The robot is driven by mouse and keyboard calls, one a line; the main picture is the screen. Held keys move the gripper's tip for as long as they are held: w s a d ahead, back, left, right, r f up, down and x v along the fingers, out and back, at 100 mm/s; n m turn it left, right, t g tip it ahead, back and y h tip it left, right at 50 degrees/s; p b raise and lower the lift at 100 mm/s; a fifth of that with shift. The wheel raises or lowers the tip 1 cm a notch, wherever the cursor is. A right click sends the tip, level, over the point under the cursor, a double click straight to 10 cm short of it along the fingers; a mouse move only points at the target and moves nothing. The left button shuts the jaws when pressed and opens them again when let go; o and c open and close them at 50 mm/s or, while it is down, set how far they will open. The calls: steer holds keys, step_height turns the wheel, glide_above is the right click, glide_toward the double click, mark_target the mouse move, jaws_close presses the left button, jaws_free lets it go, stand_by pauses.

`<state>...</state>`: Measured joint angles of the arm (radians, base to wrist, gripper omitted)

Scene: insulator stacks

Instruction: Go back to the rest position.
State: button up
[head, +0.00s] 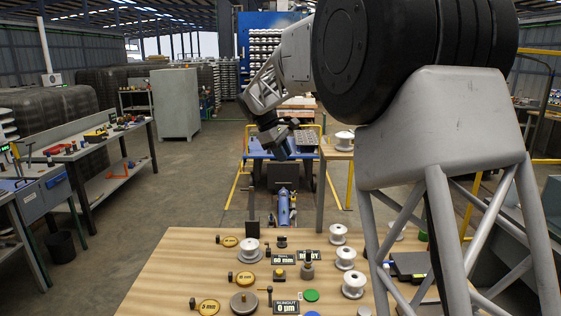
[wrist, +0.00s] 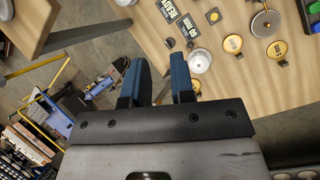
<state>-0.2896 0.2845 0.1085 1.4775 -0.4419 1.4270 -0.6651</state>
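My gripper (head: 283,153) is raised in the air beyond the far edge of the wooden table, in the middle of the head view. In the wrist view its two blue-faced fingers (wrist: 160,88) stand apart with a gap between them, and nothing shows in the gap. The wooden table (head: 155,275) bears several white spool-shaped insulators, among them one at the left (head: 250,250) and one at the right (head: 353,285). A white insulator (wrist: 199,61) shows near the right finger in the wrist view, on the table and apart from the gripper.
The table also holds yellow tags (head: 207,307), a "60 mm" sign (head: 284,259), a runout sign (head: 286,308) and a green disc (head: 311,295). A blue cart (head: 262,155) stands beyond it. A workbench (head: 85,150) is at the left. The floor between is clear.

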steer(key=s+d+m+y, duration=0.15)
steer(key=s+d, duration=0.25)
steer(key=s, duration=0.5)
steer(key=s+d+r+m+y, duration=0.1)
steer(key=s+d+m, duration=0.1)
steer(key=s+d, duration=0.5)
steer(key=s+d+m+y, duration=0.1)
steer(key=s+d+m, duration=0.1)
steer(key=s, duration=0.9)
steer(key=s+d+f+m+t, duration=0.1)
steer(key=s+f, duration=0.3)
steer(key=s, duration=0.5)
steer(key=s+d+f+m+y, duration=0.1)
steer(key=s+d+f+m, duration=0.1)
steer(key=s, duration=0.7)
steer(key=s+d+f+m+t, duration=0.1)
steer(key=s+f+m, duration=0.2)
steer(key=s, duration=0.6)
step_height(320, 180, down, 3)
steer(key=shift+s+d+r+m+t+y, duration=0.2)
steer(key=shift+s+d+m+t+y, duration=0.1)
steer(key=shift+s+d+m+y, duration=0.1)
